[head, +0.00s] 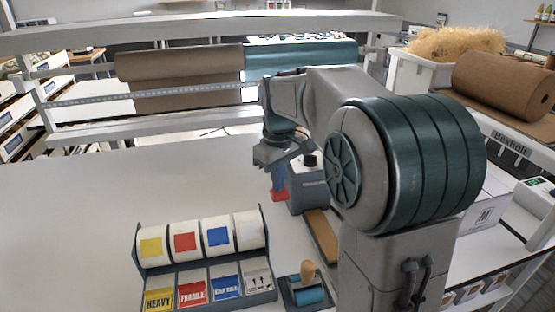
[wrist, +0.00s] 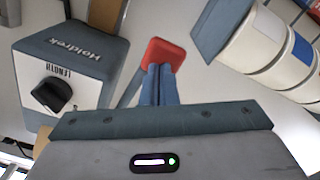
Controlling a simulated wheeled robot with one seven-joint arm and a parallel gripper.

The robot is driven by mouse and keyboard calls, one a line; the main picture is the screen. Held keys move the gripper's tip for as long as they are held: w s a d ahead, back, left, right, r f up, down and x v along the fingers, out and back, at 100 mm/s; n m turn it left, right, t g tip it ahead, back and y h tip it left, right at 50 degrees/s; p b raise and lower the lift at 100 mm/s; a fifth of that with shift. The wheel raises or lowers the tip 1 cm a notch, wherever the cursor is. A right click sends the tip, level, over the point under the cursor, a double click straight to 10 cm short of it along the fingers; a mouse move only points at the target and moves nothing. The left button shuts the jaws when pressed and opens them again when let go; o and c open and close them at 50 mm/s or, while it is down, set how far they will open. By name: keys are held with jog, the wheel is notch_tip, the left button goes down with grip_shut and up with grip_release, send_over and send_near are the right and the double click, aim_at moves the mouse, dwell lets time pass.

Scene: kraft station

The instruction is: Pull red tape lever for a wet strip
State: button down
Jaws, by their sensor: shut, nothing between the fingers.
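The wet tape dispenser is a grey-blue box (head: 308,196) on the white table, beside my arm. In the wrist view the dispenser (wrist: 72,62) shows the name Holdrek and a black LENGTH knob (wrist: 52,95). Its red lever pad (head: 280,195) sticks out to the left of the box. The red pad (wrist: 166,50) also shows in the wrist view, on a grey-blue arm. My gripper (head: 278,188) points down with its blue fingers shut and empty. In the wrist view the fingertips (wrist: 160,68) overlap the pad's near edge; I cannot tell whether they touch it.
A rack of label rolls (head: 202,262) with yellow, red, blue and white labels stands at the front left. A small roller tool with a wooden knob (head: 308,270) sits to its right. The table's left part is clear.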

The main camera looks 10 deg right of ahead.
notch_tip(320, 180, up, 10)
jog(key=p, duration=0.7)
jog(key=shift+p, duration=0.35)
jog(key=shift+f, duration=0.1)
jog(key=s+f+m+t, duration=0.2)
jog(key=s+m, duration=0.1)
jog(key=s, duration=0.7)
jog(key=s+f+m+t, duration=0.1)
jog(key=s+f+m, duration=0.2)
jog(key=s, duration=0.8)
jog(key=shift+f+t, duration=0.3)
jog(key=shift+t, duration=0.1)
jog(key=shift+s+a, duration=0.1)
